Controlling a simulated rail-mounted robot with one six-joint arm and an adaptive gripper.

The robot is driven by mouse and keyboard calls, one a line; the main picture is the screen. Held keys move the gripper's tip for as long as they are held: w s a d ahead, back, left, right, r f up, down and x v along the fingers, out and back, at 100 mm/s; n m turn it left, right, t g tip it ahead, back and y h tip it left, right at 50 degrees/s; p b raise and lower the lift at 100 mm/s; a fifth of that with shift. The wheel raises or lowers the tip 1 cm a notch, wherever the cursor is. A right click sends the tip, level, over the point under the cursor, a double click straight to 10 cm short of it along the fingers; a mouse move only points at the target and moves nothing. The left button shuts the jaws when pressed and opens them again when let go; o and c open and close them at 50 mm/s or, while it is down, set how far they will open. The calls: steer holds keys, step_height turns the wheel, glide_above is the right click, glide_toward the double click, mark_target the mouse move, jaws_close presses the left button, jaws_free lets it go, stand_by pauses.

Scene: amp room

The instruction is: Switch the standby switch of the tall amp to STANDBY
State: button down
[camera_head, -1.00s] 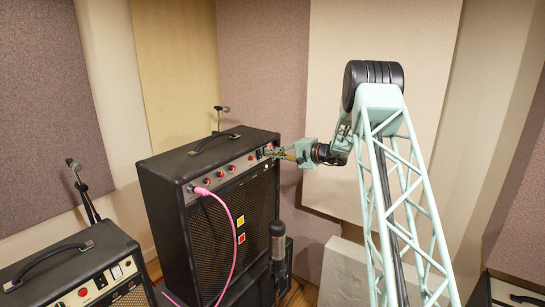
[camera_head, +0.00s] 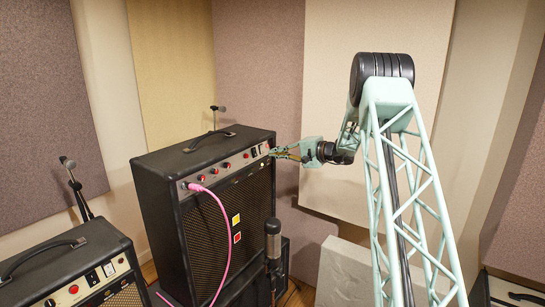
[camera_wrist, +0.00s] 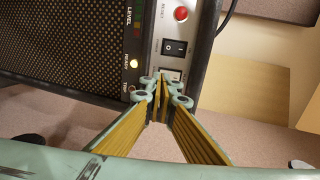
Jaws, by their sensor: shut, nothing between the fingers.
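The tall amp (camera_head: 160,212) is a black cabinet with a pale control panel along its top front. In the wrist view, the panel's end (camera_wrist: 147,50) has a red RESET button (camera_wrist: 181,14) and a black rocker switch (camera_wrist: 174,47) with I and O marks. Beyond the rocker is another pale-framed switch (camera_wrist: 170,72), partly hidden by my fingertips, so its setting and label cannot be read. My gripper (camera_head: 274,153) is shut and empty at the panel's right end. Its fingertips (camera_wrist: 165,88) overlap the lower edge of that second switch; contact cannot be told.
A pink cable (camera_head: 229,235) plugs into the panel's left end and hangs down the front. A microphone (camera_head: 272,240) stands before the amp. A smaller amp (camera_head: 75,262) is at the lower left. A pale block (camera_head: 345,270) stands right of the amp.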

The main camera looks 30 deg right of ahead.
steer(key=s+d, duration=0.4)
steer(key=s, duration=0.4)
steer(key=shift+d+r, duration=0.3)
steer(key=shift+r, duration=0.1)
steer(key=shift+s, duration=0.1)
